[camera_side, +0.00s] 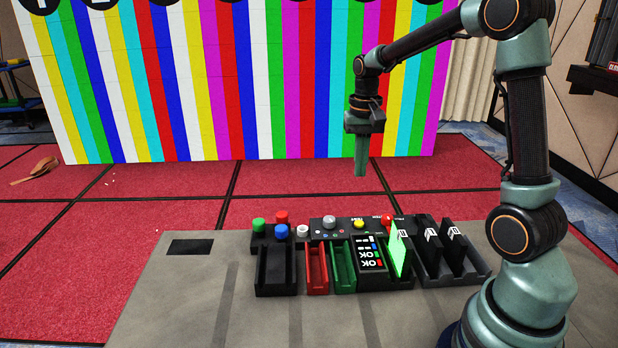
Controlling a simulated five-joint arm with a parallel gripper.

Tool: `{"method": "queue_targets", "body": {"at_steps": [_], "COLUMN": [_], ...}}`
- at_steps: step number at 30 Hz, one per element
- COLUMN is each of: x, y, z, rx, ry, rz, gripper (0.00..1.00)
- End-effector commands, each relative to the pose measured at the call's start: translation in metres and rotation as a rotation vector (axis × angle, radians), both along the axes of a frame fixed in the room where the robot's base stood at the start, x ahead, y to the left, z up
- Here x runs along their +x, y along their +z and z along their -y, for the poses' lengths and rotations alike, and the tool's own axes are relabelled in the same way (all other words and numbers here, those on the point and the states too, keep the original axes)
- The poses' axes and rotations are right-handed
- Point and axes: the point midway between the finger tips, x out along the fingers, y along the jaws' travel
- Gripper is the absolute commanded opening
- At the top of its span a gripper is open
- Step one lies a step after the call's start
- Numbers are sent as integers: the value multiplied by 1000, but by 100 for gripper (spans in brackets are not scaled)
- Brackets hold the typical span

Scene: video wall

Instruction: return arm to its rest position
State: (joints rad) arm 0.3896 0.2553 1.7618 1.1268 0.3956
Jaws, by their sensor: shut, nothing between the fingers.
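My gripper (361,160) points straight down in the air, above and behind the console on the table. Its fingers are shut and hold nothing. My arm reaches in from the right side, bent at the elbow, and my gripper is clear of everything below it.
A grey table (190,290) carries a row of coloured buttons (281,231), a red slot (316,270), a green slot (343,268), a black device marked OK (370,258), a lit green card (398,252) and dark upright cards (452,248). A striped video wall (240,80) stands behind, beyond red floor.

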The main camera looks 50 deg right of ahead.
Motion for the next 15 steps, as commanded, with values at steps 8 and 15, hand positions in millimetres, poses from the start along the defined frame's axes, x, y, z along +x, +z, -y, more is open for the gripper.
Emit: {"method": "queue_targets", "body": {"at_steps": [8, 15], "x": [0, -1], "y": [0, 4], "z": [0, -4], "rx": [0, -4], "ry": [0, 15], "rz": [0, 10], "gripper": [0, 0]}}
